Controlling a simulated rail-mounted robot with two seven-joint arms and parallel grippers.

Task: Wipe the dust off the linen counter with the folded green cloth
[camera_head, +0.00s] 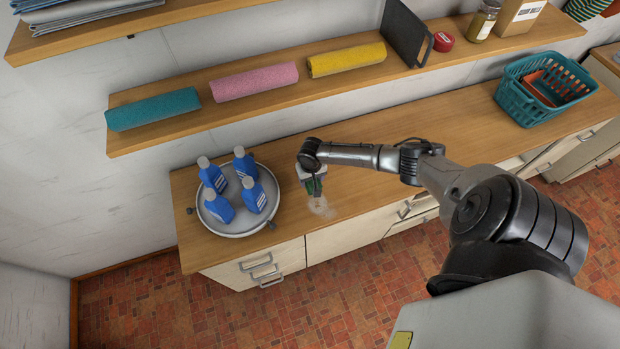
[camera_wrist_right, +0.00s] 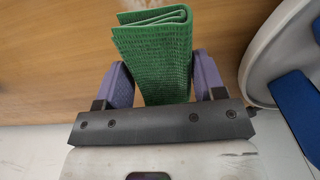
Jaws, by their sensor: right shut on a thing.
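The linen counter (camera_head: 380,155) is a long wooden top with drawers below. A pale smear of dust (camera_head: 321,206) lies on it near the front edge, and some also shows at the top of the right wrist view (camera_wrist_right: 135,4). My right gripper (camera_head: 312,183) is over the counter beside the dust. It is shut on the folded green cloth (camera_wrist_right: 155,55), which sticks out between its two purple fingers. In the head view the cloth is mostly hidden by the gripper. Whether the cloth touches the counter cannot be told. My left gripper is not in view.
A round pale tray (camera_head: 236,228) with several blue bottles (camera_head: 254,196) stands left of the gripper. A teal basket (camera_head: 515,103) is at the counter's far right. A shelf (camera_head: 200,122) with rolled towels hangs above. The counter between gripper and basket is clear.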

